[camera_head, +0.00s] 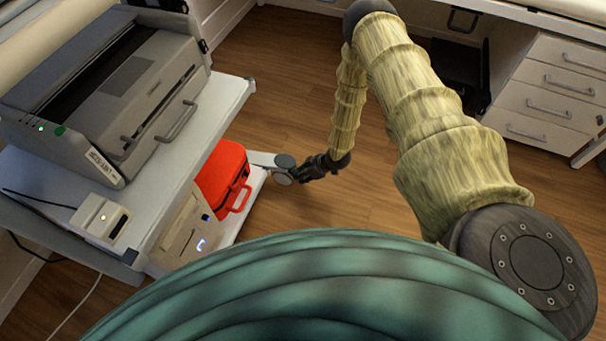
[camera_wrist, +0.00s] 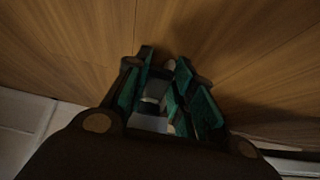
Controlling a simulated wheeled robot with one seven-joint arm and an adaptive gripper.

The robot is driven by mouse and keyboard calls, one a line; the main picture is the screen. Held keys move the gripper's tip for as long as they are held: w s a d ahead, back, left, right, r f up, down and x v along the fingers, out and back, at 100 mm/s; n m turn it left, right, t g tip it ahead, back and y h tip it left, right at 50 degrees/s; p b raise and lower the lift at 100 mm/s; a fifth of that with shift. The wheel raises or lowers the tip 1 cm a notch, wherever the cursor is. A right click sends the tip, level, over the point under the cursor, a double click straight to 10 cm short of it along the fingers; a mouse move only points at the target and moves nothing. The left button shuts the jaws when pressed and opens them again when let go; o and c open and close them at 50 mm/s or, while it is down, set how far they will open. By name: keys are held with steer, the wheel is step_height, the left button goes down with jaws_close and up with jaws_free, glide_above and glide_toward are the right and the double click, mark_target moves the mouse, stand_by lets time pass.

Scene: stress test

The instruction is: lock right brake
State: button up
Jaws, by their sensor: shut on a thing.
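My gripper (camera_head: 299,174) is low beside the front right corner of the white cart (camera_head: 214,122) in the head view. Its dark fingers reach left to a grey round caster part (camera_head: 285,161) at the end of a pale leg. In the wrist view my gripper (camera_wrist: 160,72) has teal-padded fingers, closed around a small grey-and-white part, likely the right brake (camera_wrist: 155,108). The fingers and the dark wrist housing hide most of that part. I cannot tell the brake lever's position.
A grey printer-like machine (camera_head: 120,85) stands on the cart, with a red case (camera_head: 224,175) and a beige device (camera_head: 185,232) below. White drawers (camera_head: 548,90) stand at the upper right.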

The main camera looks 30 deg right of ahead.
steer(key=o, duration=1)
steer(key=v, duration=1.2)
steer(key=s+a+r+m+g+h+p, duration=0.1)
steer(key=s+a+r+m+p, duration=0.1)
steer(key=s+a+r+p, duration=0.55)
steer(key=s+a+r+m+g+p, duration=0.1)
steer(key=s+a+r+m+p, duration=0.3)
steer(key=r+p, duration=0.55)
steer(key=s+r+m+g+h+p, duration=0.1)
steer(key=s+r+p, duration=0.4)
steer(key=s+r, duration=0.1)
steer(key=s+a+r+m+g+h+p, duration=0.1)
steer(key=s+r+p, duration=0.4)
steer(key=r, duration=0.3)
steer(key=s+a+r+g+h+p, duration=0.1)
steer(key=s+r+p, duration=0.4)
steer(key=s+r, duration=0.2)
steer(key=shift+s+a+r+m+h, duration=0.2)
steer(key=shift+r+m+h, duration=0.1)
steer(key=shift+m, duration=0.1)
